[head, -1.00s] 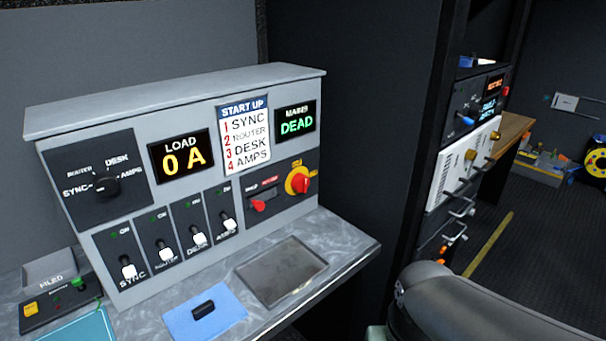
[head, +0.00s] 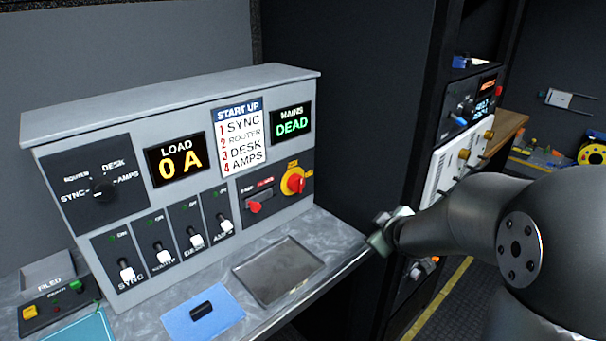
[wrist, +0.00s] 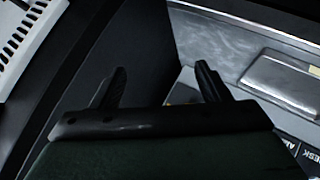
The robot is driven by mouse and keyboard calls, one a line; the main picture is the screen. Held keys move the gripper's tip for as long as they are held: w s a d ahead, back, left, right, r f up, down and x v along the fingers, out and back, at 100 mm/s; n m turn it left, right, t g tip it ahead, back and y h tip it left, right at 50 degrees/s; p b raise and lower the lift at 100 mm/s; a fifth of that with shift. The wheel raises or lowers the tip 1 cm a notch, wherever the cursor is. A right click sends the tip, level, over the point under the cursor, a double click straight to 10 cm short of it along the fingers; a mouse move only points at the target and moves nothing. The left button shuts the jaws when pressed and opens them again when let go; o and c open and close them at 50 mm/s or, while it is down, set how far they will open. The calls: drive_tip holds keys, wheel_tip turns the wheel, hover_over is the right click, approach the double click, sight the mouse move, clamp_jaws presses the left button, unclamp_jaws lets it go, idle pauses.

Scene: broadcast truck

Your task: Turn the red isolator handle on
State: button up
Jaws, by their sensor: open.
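The red isolator handle (head: 295,183) sits on a round yellow plate at the right end of the grey sloped panel (head: 170,110). My gripper (head: 383,235) is right of the panel, past the counter's right end, apart from both handles, and partly hidden behind my arm. In the wrist view my gripper (wrist: 160,85) shows two dark fingers spread apart with nothing between them. The isolator handle is not clearly visible in the wrist view.
A metal tray (head: 278,270) and a blue cloth (head: 203,316) with a black object lie on the counter before the panel. Toggle switches (head: 161,256) line the panel's lower front. A dark equipment rack (head: 455,110) stands at right. The space between my gripper and the isolator looks clear.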

drive_tip(key=w+a+n+t+y, duration=0.2)
drive_tip(key=w+a+n+y, duration=0.1)
drive_tip(key=w+n+y, duration=0.3)
drive_tip(key=n+y+p, duration=0.6)
drive_tip(key=y, duration=0.1)
approach(302, 186)
drive_tip(key=shift+g, duration=0.4)
drive_tip(key=x, duration=1)
drive_tip(key=shift+w+d+r, duration=0.1)
drive_tip(key=shift+w+r, duration=0.05)
drive_tip(key=shift+r, duration=0.1)
drive_tip(key=c, duration=1)
